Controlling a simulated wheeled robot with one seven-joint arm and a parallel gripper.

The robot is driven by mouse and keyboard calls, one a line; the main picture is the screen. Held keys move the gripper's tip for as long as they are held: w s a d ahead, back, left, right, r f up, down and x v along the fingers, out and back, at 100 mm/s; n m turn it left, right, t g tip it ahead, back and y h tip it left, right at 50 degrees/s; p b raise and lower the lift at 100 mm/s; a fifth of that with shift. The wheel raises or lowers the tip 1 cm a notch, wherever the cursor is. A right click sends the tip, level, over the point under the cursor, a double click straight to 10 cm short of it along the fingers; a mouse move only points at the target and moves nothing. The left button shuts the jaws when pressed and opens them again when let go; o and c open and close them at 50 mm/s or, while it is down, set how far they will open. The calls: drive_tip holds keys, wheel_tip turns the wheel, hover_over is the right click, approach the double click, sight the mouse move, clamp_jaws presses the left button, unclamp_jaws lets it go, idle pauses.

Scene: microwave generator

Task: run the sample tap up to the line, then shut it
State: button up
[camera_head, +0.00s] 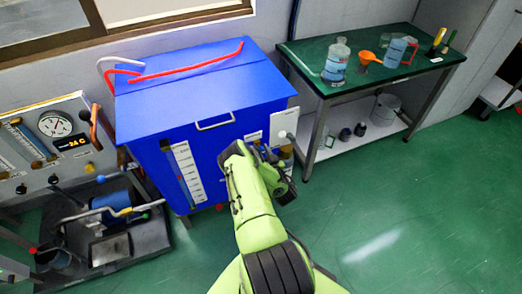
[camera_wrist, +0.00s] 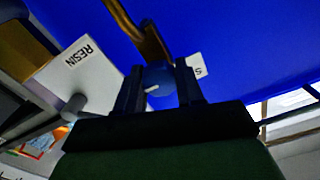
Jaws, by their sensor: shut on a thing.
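The sample tap's round blue knob (camera_wrist: 157,78), with a white pointer mark, sits between the fingers of my gripper (camera_wrist: 160,72) in the wrist view. The fingers are shut on it, one at each side. A brass pipe (camera_wrist: 140,30) runs behind the knob against the blue tank. In the head view my gripper (camera_head: 264,150) is at the lower right of the tank's front (camera_head: 225,155) and hides the tap. A small container (camera_head: 287,156) shows partly behind it. I cannot make out a fill line or any liquid flow there.
A white box marked RESIN (camera_wrist: 80,75) with a grey knob is beside the tap. A gauge panel (camera_head: 50,135) and pump stand (camera_head: 115,235) are at left. A green bench (camera_head: 300,60) with bottles is at right. The floor (camera_head: 400,220) at right is clear.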

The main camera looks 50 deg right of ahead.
drive_tip(key=c, duration=0.3)
drive_tip(key=shift+w+r+n, duration=0.1)
drive_tip(key=shift+r+n, duration=0.05)
drive_tip(key=shift+n, duration=2.15)
drive_tip(key=o, duration=1)
